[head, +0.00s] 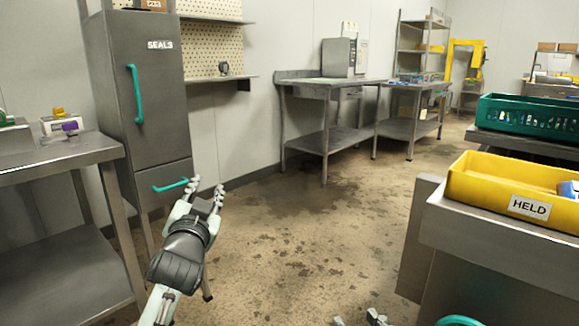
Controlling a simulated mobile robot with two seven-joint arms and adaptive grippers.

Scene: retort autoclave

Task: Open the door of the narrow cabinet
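The narrow grey cabinet (160,90) labelled SEALS stands at the left against the wall. Its door is shut, with a vertical teal handle (135,94). Below the door is a shut drawer (150,190) with a teal bar handle (170,186). My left gripper (206,190) is open and empty, with its fingers apart. It appears just right of the drawer handle and well below the door handle; I cannot tell its exact distance from the drawer handle. My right gripper (356,319) shows only its separated fingertips at the bottom edge, apart from the cabinet.
A steel table (70,152) stands left of the cabinet. A perforated panel with a shelf (215,79) is to its right. A steel counter with a yellow HELD bin (490,205) and a green crate (530,118) fill the right. The stained floor (300,230) between is open.

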